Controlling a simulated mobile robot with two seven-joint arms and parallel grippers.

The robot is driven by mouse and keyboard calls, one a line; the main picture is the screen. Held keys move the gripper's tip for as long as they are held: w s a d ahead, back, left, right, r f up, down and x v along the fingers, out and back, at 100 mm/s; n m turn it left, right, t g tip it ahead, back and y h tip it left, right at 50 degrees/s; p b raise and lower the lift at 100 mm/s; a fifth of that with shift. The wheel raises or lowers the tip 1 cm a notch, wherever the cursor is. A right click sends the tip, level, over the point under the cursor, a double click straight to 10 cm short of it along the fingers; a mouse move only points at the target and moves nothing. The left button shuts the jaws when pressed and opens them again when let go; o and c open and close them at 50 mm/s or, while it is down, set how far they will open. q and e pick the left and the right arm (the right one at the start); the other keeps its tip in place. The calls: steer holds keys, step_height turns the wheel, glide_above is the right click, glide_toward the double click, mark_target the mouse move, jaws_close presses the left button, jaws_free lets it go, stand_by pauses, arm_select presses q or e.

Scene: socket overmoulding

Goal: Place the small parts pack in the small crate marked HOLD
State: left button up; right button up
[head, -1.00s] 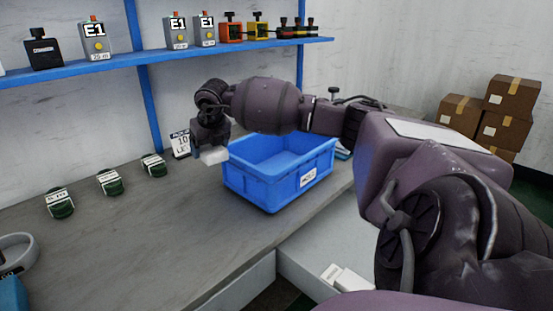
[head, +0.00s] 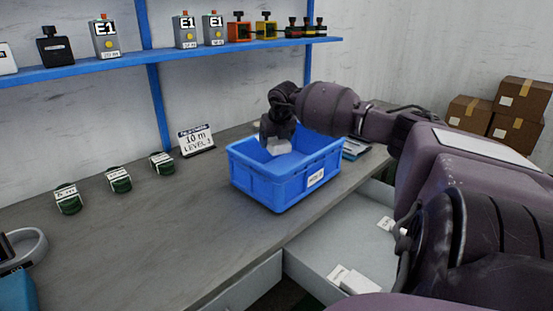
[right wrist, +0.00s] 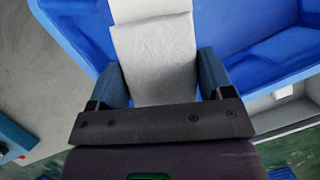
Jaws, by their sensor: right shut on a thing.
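The small parts pack (head: 279,147) is a white, soft-looking packet. My right gripper (head: 277,138) is shut on it and holds it over the inside of the blue crate. The blue crate (head: 270,192) stands on the bench with a white label on its front; the label is too small to read surely. In the right wrist view the pack (right wrist: 155,60) sits between the two fingers, with the blue crate (right wrist: 75,28) around and below it. I cannot tell whether the pack touches the crate's floor. My left gripper is not in view.
An open drawer (head: 350,250) with white packs is below. A blue shelf (head: 180,59) with devices runs above.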

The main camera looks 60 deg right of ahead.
step_height(320, 180, down, 11)
steer(key=shift+r+b, duration=0.2)
steer(key=shift+b, duration=0.5)
step_height(320, 180, down, 4)
steer(key=shift+f+b, duration=0.1)
steer(key=shift+b, duration=0.3)
steer(key=shift+f, duration=0.1)
steer(key=o, duration=0.6)
steer(key=shift+o, duration=0.2)
